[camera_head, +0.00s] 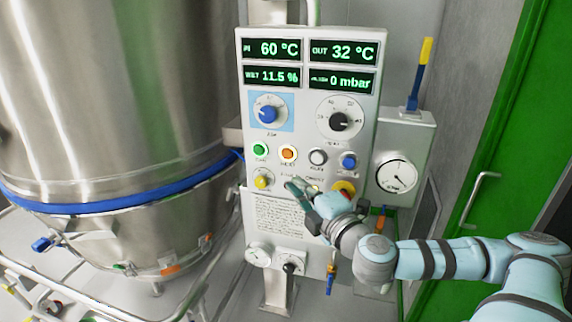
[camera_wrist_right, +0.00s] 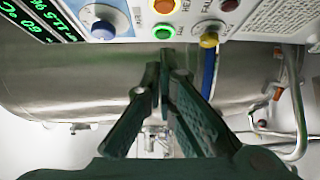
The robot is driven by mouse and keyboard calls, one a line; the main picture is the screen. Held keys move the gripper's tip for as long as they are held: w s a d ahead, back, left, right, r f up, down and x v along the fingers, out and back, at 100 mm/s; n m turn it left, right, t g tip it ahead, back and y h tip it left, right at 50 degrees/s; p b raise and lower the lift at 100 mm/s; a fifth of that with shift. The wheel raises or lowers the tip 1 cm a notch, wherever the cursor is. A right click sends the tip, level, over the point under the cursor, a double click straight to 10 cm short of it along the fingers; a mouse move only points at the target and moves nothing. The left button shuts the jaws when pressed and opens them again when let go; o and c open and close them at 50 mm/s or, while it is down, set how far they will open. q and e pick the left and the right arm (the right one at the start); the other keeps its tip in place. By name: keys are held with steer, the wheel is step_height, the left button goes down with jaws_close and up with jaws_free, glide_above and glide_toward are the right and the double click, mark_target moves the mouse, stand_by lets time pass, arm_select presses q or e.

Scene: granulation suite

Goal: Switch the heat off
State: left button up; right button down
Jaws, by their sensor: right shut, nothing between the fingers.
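The control panel (camera_head: 300,115) faces me, with green, orange, white and blue buttons in a row. The orange button (camera_head: 288,152) is lit; in the right wrist view the orange button (camera_wrist_right: 165,5) has a partly cut-off label that starts "HEA". The green button (camera_head: 260,149) is to its left and also shows in the wrist view (camera_wrist_right: 165,32). My right gripper (camera_head: 296,186) is shut and empty, its tips just below the orange button in the head view. I cannot tell whether the tips touch the panel. My left gripper is out of view.
The panel has a blue knob (camera_head: 268,112), a black knob (camera_head: 339,121) and a yellow knob (camera_head: 263,181). Its displays (camera_head: 274,49) read 60 °C, 32 °C, 11.5 % and 0 mbar. A large steel vessel (camera_head: 110,90) stands left; a green door frame (camera_head: 480,130) is right.

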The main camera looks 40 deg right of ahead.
steer(key=w+b, duration=0.1)
steer(key=p, duration=0.1)
glide_toward(286, 160)
steer(key=w+a+r, duration=0.3)
steer(key=w, duration=0.2)
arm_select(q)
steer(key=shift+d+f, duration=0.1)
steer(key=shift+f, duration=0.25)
arm_select(e)
steer(key=shift+w+d+f, duration=0.1)
steer(key=shift+w+d, duration=0.25)
steer(key=shift+d, duration=0.5)
